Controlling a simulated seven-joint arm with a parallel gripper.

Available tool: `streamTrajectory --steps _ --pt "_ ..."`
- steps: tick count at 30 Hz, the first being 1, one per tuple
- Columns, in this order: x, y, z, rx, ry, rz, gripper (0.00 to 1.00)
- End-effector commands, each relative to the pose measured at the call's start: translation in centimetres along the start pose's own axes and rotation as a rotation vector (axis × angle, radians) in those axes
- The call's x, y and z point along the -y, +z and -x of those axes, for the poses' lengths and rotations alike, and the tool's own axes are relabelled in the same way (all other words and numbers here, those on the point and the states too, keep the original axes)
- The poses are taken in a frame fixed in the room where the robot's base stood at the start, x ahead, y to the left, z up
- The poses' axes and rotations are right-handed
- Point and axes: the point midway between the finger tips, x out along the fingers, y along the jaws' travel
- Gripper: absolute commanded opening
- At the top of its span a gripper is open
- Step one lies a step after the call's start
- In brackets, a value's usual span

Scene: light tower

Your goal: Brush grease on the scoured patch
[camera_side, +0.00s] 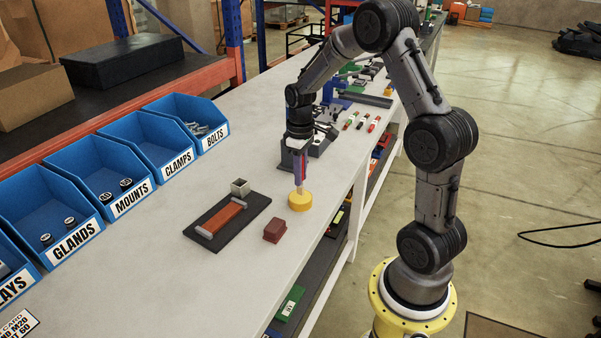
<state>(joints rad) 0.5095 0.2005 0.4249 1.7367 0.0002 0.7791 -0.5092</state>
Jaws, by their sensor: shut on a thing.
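My gripper (298,150) points straight down over the bench and is shut on an upright brush (299,184). The brush's lower end is at the top of a round yellow tin (299,202); I cannot tell whether it is dipped in or just above. Left of the tin lies a dark flat plate (253,212) with an orange-red strip (222,218) along it and a grey bar at each end. The strip may be the scoured patch; no grease can be made out on it.
A small grey open box (240,187) stands at the plate's far edge. A dark red block (274,231) sits between plate and tin, nearer the front. Blue labelled bins (133,150) line the left side. Bare bench (160,265) lies front left.

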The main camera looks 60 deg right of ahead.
Motion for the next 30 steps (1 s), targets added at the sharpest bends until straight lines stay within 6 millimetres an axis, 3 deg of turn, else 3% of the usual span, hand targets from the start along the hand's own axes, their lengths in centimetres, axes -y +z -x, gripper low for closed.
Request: streamTrajectory --steps 30 --pt "0.0 0.0 -0.64 0.001 -0.001 0.0 0.0"
